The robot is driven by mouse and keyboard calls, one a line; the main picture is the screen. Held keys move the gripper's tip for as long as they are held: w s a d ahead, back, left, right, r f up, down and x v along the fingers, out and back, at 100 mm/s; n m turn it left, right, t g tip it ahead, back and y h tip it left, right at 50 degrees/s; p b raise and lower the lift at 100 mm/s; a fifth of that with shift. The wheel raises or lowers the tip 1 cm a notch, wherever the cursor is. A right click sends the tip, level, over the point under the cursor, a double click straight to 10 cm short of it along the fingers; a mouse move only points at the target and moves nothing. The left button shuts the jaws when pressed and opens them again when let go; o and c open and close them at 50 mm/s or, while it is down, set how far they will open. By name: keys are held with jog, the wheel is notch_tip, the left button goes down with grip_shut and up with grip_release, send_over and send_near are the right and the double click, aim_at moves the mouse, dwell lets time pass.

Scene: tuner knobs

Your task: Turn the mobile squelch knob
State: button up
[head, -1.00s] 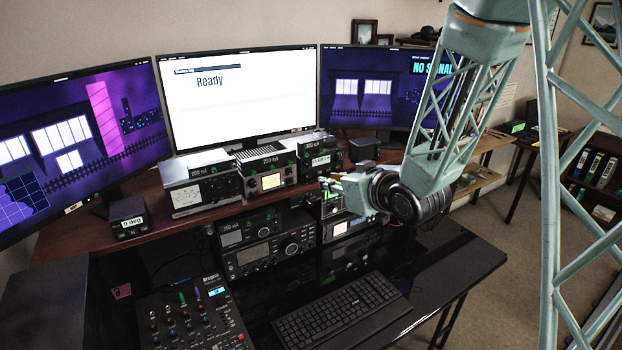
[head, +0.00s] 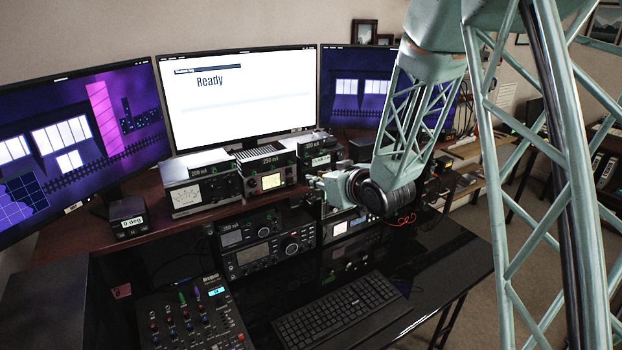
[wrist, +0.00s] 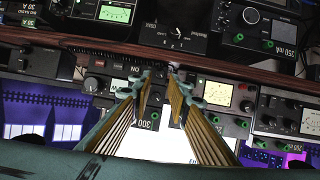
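Black radios with knobs are stacked under the shelf, including a radio with a large dial (head: 262,255) and a radio with a lit screen (head: 342,228), partly behind my gripper. The wrist view shows a small black box with a pointer knob (wrist: 177,32) beyond the fingertips. I cannot tell which knob is the mobile squelch; no readable label marks it.
Meter boxes (head: 201,190) line the wooden shelf (head: 150,241) below three monitors (head: 238,95). A mixer (head: 190,310) and keyboard (head: 338,308) lie on the black desk (head: 455,262). The desk's right part is clear. A red cable (head: 404,221) shows beside my wrist.

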jog(key=shift+x, duration=2.4)
grip_shut()
jog(key=shift+w+d+m+g+p, duration=0.1)
jog(key=shift+m+g+p, duration=0.2)
jog(key=shift+m+p, duration=0.1)
jog(key=shift+w+d+m+g+y+p, duration=0.1)
jog(key=shift+m+g+y+p, duration=0.2)
jog(key=shift+m+y+p, duration=0.75)
